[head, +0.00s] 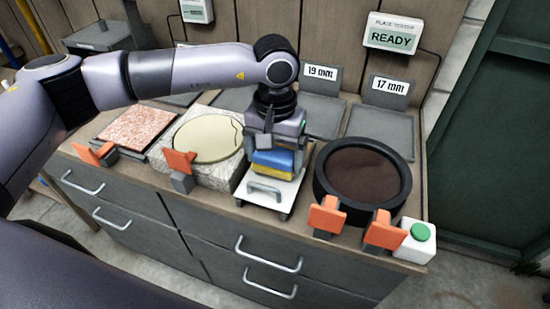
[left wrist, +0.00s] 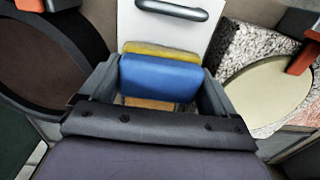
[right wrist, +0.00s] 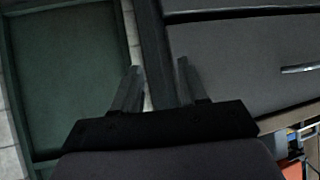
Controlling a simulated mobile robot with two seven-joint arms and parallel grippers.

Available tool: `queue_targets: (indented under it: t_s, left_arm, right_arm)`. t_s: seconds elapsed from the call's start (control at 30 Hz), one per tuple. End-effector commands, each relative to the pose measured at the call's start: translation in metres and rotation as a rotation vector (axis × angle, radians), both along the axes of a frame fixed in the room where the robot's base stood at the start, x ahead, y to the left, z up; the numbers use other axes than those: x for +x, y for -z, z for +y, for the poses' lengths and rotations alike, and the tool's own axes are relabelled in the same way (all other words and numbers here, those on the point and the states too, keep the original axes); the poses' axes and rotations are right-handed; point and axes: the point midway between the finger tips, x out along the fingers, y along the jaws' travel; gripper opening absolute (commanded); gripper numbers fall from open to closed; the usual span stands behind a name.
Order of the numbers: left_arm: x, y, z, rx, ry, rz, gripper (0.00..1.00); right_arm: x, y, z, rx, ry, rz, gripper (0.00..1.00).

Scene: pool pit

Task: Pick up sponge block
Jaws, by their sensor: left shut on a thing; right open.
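The blue and yellow sponge block (head: 273,162) is at the white board with a metal handle (head: 285,190) on the counter. My left gripper (head: 277,150) points down over it and is shut on it. In the left wrist view the blue face of the sponge block (left wrist: 158,78) sits between the two fingers, with a yellow layer at its far side. I cannot tell whether the block touches the board below. My right gripper (right wrist: 158,85) is open and empty, in front of the cabinet and away from the counter top.
Left of the board is a rough stone block with a pale disc (head: 208,138); to its right is a black ring with a brown disc (head: 362,175). Orange clamps (head: 327,217) line the front edge. A green button box (head: 417,240) stands at the right corner. A "READY" display (head: 392,38) hangs behind.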

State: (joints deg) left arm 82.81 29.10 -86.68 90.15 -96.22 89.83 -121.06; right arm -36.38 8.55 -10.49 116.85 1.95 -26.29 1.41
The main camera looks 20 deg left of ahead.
Motion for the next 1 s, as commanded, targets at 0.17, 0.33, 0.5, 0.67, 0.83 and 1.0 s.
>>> queue_targets:
  t_s: [0.17,0.33,0.5,0.67,0.83,1.0]
  left_arm:
    - [0.001,-0.039,0.000,-0.002,0.000,-0.007,0.59]
    - [0.001,-0.089,0.000,-0.001,0.000,-0.007,0.59]
    - [0.000,-0.136,-0.001,-0.001,0.001,-0.005,0.59]
    - [0.000,-0.166,0.000,-0.001,0.001,-0.003,0.59]
    - [0.000,-0.182,0.000,0.000,0.000,-0.002,0.59]
    - [0.000,-0.185,0.000,0.000,0.001,0.000,0.59]
  right_arm:
    - [0.000,-0.001,0.000,-0.002,-0.001,0.000,0.43]
    - [0.000,-0.003,-0.001,-0.003,-0.002,-0.002,0.43]
    - [0.000,-0.004,-0.001,-0.005,-0.003,-0.002,0.43]
    - [0.000,-0.006,-0.001,-0.006,-0.003,-0.003,0.43]
    - [-0.001,-0.005,-0.002,-0.008,-0.002,-0.001,0.43]
    - [-0.002,-0.004,-0.002,-0.009,-0.002,0.002,0.43]
